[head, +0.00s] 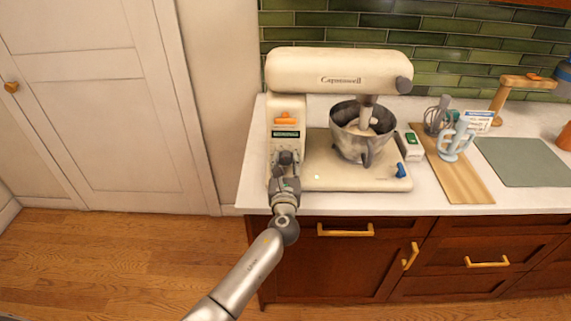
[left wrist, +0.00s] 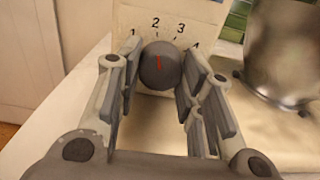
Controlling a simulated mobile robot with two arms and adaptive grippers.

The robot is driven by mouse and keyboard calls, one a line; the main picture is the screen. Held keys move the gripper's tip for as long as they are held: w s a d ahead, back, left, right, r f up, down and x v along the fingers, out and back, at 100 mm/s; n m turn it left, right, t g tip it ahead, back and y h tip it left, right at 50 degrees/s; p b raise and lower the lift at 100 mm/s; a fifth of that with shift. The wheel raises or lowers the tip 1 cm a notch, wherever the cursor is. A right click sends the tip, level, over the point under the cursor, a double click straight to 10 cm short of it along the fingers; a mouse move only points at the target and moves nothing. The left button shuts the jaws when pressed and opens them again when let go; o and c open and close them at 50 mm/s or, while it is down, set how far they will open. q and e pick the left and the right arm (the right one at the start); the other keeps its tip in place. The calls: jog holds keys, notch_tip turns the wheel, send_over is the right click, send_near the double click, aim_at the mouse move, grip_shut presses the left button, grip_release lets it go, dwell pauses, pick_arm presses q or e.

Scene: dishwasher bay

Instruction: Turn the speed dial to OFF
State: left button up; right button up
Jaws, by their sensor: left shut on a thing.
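The cream stand mixer (head: 330,68) stands on the white counter. Its grey round speed dial (left wrist: 158,72) sits low on the front of the mixer's column. The numbers 1 to 4 arc over the dial, and its red mark points up, about at 2. No OFF label shows; the dial's lower part and the panel's edges are partly covered by my fingers. My left gripper (head: 286,164) is at the column front, its fingers on either side of the dial and shut on it. In the head view the gripper largely hides the dial. My right gripper is not in view.
A metal bowl (head: 350,137) hangs under the mixer head, right of the dial. A blue lever (head: 400,170) is on the mixer base. An orange lever (head: 286,118) and a small green display (head: 286,134) are above the dial. A wooden board (head: 462,180) lies further right.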

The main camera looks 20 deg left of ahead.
pick_arm(q)
jog(key=shift+f+n+b, duration=0.2)
jog(key=shift+n+b, duration=0.7)
jog(key=shift+n, duration=0.3)
jog(key=n+b, duration=0.3)
jog(key=n, duration=0.2)
jog(key=shift+n, duration=0.3)
jog(key=n+b, duration=0.2)
jog(key=n, duration=0.2)
jog(key=shift+d+b, duration=0.1)
jog(key=shift+b, duration=0.25)
jog(key=shift+r+n+b, duration=0.15)
jog(key=shift+n+b, duration=0.4)
jog(key=shift+n, duration=0.55)
jog(key=o, duration=1)
jog(key=shift+o, duration=0.2)
